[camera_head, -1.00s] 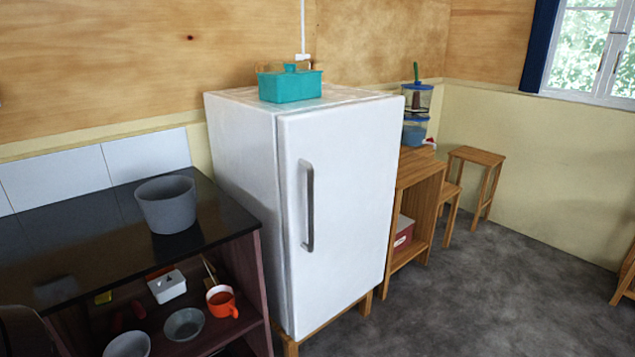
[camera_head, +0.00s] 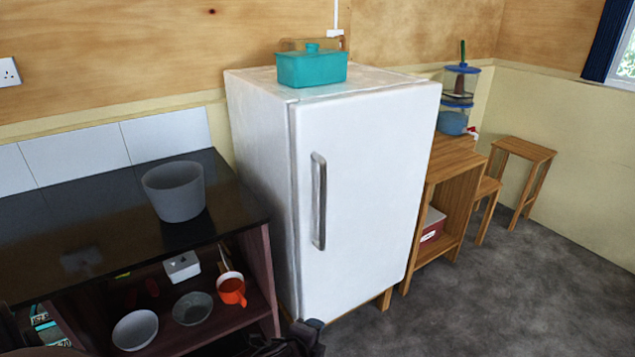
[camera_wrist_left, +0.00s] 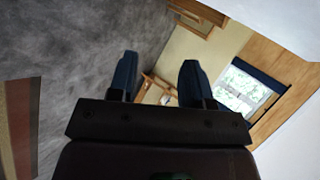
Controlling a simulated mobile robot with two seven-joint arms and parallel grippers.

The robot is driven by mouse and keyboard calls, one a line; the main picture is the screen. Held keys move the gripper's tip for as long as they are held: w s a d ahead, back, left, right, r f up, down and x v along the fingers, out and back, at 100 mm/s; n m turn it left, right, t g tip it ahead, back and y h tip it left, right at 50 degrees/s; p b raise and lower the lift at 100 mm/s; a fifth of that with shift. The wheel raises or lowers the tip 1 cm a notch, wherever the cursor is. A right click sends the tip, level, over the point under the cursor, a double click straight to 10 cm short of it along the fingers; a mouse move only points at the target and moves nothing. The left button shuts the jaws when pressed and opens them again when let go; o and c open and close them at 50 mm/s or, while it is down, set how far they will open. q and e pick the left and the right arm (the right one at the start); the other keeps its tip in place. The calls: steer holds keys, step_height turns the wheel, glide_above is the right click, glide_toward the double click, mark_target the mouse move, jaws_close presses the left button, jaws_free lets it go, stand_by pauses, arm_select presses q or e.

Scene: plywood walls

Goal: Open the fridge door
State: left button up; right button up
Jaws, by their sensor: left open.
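The white fridge (camera_head: 365,200) stands in the middle of the head view on a wooden base, with its door closed. A long grey vertical handle (camera_head: 319,202) is on the left side of the door front. My left gripper (camera_head: 312,325) shows partly at the bottom edge of the head view, low in front of the fridge and below the handle, apart from it. In the left wrist view its two dark blue fingers (camera_wrist_left: 157,78) are spread open with nothing between them. My right gripper is in neither view.
A teal container (camera_head: 311,70) sits on top of the fridge. A dark counter (camera_head: 100,215) with a grey pot (camera_head: 174,190) and shelves of dishes stands on the left. A wooden shelf (camera_head: 452,160) and stool (camera_head: 525,150) stand right. The floor (camera_head: 500,290) at front right is clear.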

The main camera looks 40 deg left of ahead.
arm_select(q)
steer(key=w+a+r+m+t+y+p, duration=0.2)
steer(key=w+a+r+m+y, duration=0.25)
steer(key=w+r+m, duration=0.5)
steer(key=m+t+y, duration=0.2)
steer(key=m+y, duration=0.2)
glide_toward(323, 185)
steer(key=w, duration=0.1)
steer(key=x, duration=1)
steer(key=shift+s+a+b, duration=0.1)
steer(key=shift+a+b, duration=0.15)
steer(key=shift+b, duration=0.1)
jaws_close()
